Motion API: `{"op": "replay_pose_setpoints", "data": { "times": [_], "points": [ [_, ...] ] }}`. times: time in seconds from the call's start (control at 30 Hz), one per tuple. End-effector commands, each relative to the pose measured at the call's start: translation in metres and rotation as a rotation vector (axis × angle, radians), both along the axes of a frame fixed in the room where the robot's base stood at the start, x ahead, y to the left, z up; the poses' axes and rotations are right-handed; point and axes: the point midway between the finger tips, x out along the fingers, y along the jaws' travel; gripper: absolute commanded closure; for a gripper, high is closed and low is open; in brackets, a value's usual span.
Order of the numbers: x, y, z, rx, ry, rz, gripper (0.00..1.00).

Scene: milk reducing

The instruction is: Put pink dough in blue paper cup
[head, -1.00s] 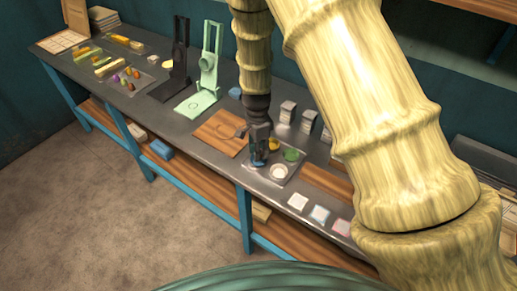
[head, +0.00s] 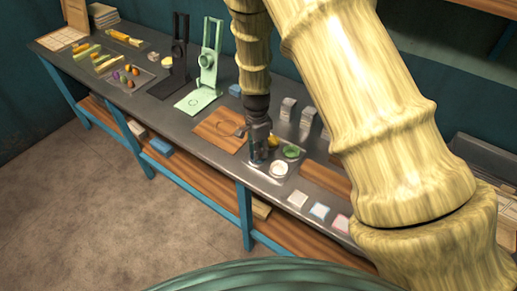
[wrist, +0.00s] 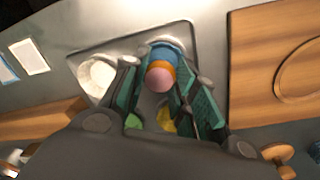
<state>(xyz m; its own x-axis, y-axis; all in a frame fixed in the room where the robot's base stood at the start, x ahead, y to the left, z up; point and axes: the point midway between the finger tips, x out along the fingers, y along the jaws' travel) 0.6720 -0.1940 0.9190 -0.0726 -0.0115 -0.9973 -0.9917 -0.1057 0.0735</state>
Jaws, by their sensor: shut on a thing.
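My gripper (wrist: 162,86) points down over the metal tray and is shut on the pink dough (wrist: 158,79), which shows between its teal fingers in the wrist view. An orange band (wrist: 167,69) lies directly beyond the dough; I cannot tell what it belongs to. The blue paper cup (wrist: 163,51) shows just past it, at the tray's edge, in line with the dough. Whether the dough touches the cup is unclear. In the head view my gripper (head: 258,154) is at the tray's left part, and its fingers hide the dough.
A white cup (wrist: 98,75), a green item (wrist: 133,121) and a yellow item (wrist: 167,119) share the tray (head: 262,177). A wooden board (head: 218,129) lies left of the tray. A mint-green stand (head: 207,78) stands farther left, and pale square pieces (head: 298,199) lie right.

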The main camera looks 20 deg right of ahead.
Motion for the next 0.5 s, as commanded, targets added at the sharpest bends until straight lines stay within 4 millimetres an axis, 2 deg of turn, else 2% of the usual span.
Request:
{"op": "replay_pose_setpoints", "data": {
  "times": [0.47, 0.5],
  "points": [
    [0.0004, 0.0006, 0.0, 0.0, 0.0, 0.0, 0.88],
    [0.0003, 0.0006, 0.0, 0.0, 0.0, 0.0, 0.68]
  ]
}}
